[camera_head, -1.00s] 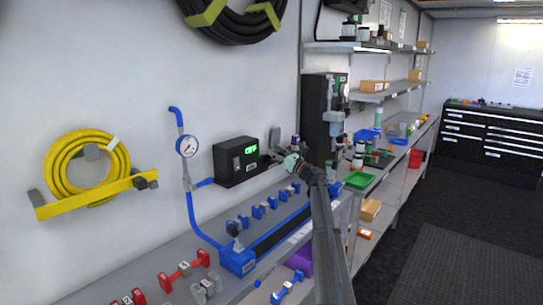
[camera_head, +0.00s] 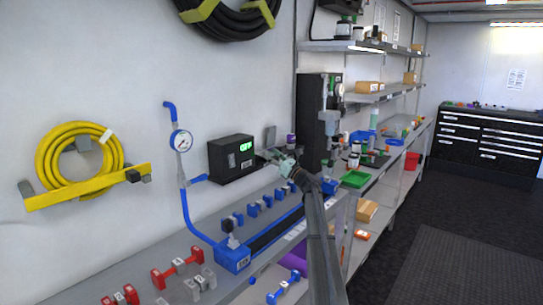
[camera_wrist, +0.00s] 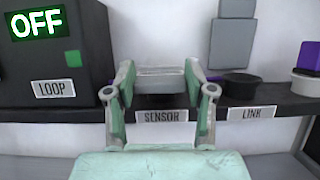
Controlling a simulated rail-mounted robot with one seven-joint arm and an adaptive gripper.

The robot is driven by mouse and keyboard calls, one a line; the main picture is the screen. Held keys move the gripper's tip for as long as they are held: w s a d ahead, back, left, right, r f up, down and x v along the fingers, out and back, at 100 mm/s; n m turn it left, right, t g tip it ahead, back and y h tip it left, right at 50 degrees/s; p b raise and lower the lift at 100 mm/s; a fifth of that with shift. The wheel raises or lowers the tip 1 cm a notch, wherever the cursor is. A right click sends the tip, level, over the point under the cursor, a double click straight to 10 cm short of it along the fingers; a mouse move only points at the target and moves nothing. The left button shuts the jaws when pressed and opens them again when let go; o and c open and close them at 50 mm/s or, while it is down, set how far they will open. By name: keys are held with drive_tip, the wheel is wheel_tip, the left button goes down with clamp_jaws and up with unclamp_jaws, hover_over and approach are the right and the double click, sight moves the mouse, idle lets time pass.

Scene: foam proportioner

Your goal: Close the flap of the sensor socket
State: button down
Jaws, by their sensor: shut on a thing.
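The sensor socket sits on the dark shelf edge above the SENSOR label (camera_wrist: 166,116) in the wrist view. My gripper (camera_wrist: 159,77) is right at it, with one finger on each side of the socket. The fingers are shut on a grey piece between them, which looks like the socket's flap (camera_wrist: 160,74). A dark part shows just below that piece; the rest of the socket is hidden. In the head view, my gripper (camera_head: 268,155) is just right of the black box with the green OFF display (camera_head: 232,158). The flap is too small to make out there.
Left of the fingers is the LOOP label (camera_wrist: 53,88) under the black box. To the right are the LINK label (camera_wrist: 252,113), a dark round cap (camera_wrist: 242,84), grey wall blocks (camera_wrist: 232,45) and a purple-topped item (camera_wrist: 309,56). A blue pipe with gauge (camera_head: 181,141) stands left.

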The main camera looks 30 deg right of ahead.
drive_tip(key=shift+s+a+f, duration=0.1)
drive_tip(key=shift+a+f, duration=0.1)
drive_tip(key=shift+f, duration=0.45)
drive_tip(key=shift+c, duration=2)
unclamp_jaws()
drive_tip(key=shift+w, duration=0.2)
drive_tip(key=shift+d+r, duration=0.1)
drive_tip(key=shift+r, duration=0.1)
drive_tip(key=v, duration=1.2)
drive_tip(key=shift+s, duration=0.15)
